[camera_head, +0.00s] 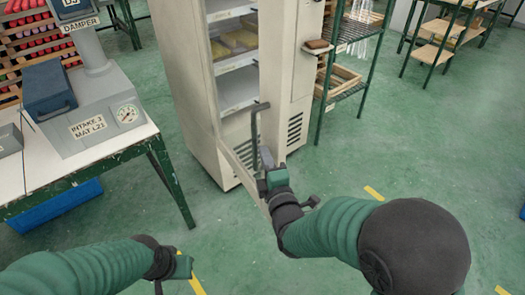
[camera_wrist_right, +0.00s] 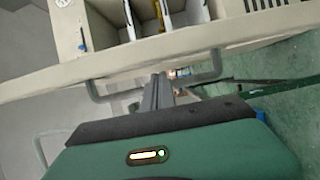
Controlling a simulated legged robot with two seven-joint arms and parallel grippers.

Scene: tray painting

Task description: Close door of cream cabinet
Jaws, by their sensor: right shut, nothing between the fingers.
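The cream cabinet (camera_head: 185,80) stands upright at the upper middle of the head view. Its front is open and its shelves show. The cream door (camera_head: 228,150) stands ajar, seen nearly edge-on. A grey bar handle (camera_head: 254,130) is on the door. My right gripper (camera_head: 267,158) is shut and empty close to the handle's lower end; contact cannot be told. In the right wrist view, the shut fingers (camera_wrist_right: 158,92) lie by the cream door edge (camera_wrist_right: 200,42) and the grey handle (camera_wrist_right: 92,92). My left gripper (camera_head: 184,266) is low at the left, its fingers unclear.
A green-framed rack (camera_head: 340,95) stands right of the cabinet. The green floor (camera_head: 430,130) at the right is clear.

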